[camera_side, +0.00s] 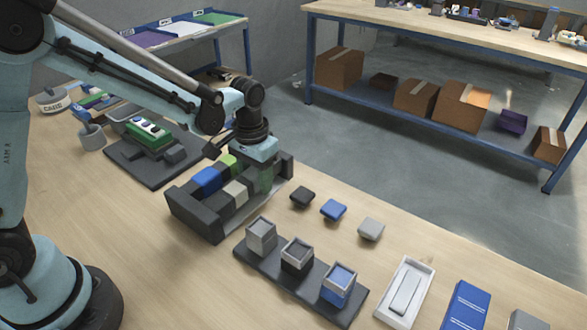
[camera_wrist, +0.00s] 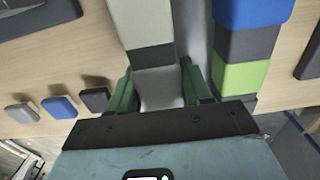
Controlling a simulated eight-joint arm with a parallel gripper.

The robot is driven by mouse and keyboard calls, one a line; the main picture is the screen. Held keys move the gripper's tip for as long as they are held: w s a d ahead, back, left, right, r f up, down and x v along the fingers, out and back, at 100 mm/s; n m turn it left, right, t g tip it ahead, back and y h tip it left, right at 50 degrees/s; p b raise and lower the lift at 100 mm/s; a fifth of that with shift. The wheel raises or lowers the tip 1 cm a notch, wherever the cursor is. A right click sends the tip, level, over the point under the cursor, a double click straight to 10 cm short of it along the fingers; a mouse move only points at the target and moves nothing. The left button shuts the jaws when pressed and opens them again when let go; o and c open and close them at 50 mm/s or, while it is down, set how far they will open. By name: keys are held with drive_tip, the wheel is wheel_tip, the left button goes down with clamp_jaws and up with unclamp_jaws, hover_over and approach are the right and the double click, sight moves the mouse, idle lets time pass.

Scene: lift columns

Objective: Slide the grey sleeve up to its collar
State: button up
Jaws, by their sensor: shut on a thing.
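Two columns lie side by side in a dark holder (camera_side: 198,217). One shows a light grey block (camera_side: 236,193), which is also in the wrist view (camera_wrist: 141,22), then a dark band (camera_wrist: 150,56). Past that band, the grey sleeve (camera_wrist: 158,90) sits between my gripper's green fingers (camera_wrist: 160,95). My gripper (camera_side: 264,178) is shut on this sleeve at the far end of the holder. No clear gap shows between sleeve and band. In the side view the fingers hide most of the sleeve. The other column has a blue block (camera_side: 207,181), a dark band and a green block (camera_side: 228,162).
Black, blue and grey caps (camera_side: 370,229) lie to the right of the holder. A dark strip (camera_side: 268,279) with several capped blocks stands in front. A dark fixture (camera_side: 150,170) lies to the left. A white tray (camera_side: 405,292) stands at the lower right.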

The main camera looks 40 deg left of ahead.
sight(234, 189)
drive_tip(key=shift+s, duration=3.15)
drive_tip(key=o, duration=0.7)
drive_tip(key=shift+c, duration=0.2)
drive_tip(key=shift+r, duration=0.1)
drive_tip(key=shift+r, duration=3.4)
